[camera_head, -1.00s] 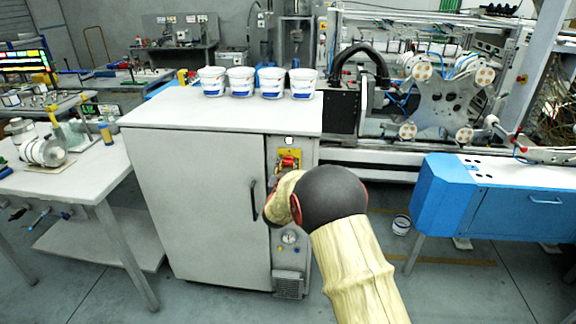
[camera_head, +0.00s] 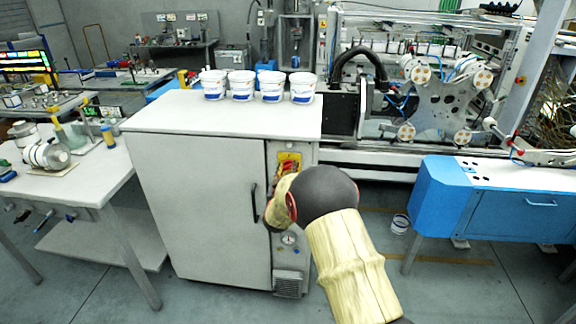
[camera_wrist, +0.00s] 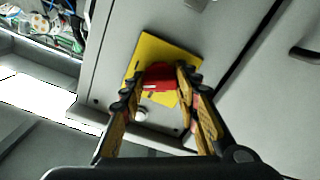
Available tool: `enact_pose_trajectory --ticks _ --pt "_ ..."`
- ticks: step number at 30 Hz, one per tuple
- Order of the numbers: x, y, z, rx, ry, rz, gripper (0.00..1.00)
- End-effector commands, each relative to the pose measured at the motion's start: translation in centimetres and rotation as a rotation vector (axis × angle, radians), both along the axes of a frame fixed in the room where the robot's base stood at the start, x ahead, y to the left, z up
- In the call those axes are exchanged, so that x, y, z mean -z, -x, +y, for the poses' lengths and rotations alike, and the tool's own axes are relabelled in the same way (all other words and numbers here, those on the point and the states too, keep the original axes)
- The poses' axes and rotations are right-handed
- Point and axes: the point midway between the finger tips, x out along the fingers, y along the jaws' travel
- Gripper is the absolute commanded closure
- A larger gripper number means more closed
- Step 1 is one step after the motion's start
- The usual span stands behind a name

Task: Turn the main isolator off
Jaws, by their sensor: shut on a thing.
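The main isolator is a red handle (camera_wrist: 158,76) on a yellow plate (camera_wrist: 148,50) on the narrow panel of a grey cabinet. In the wrist view my gripper (camera_wrist: 160,78) has one finger on each side of the red handle and is shut on it. In the head view the yellow plate (camera_head: 289,160) shows at the top of the panel. My arm hides most of the handle and the fingers there.
White tubs (camera_head: 242,84) stand in a row on the cabinet top (camera_head: 220,112). The cabinet door has a black handle (camera_head: 254,202). A gauge (camera_head: 288,238) sits low on the panel. A blue machine cabinet (camera_head: 445,196) stands at the right.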

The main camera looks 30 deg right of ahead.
Motion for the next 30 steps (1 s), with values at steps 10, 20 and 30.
enact_pose_trajectory --ticks 10,20,30 --pt "-0.16 0.00 0.04 0.000 0.274 0.186 0.94" --pt "-0.15 0.00 0.05 -0.001 0.532 0.361 0.94" --pt "-0.08 -0.02 0.09 -0.003 0.762 0.515 0.94"
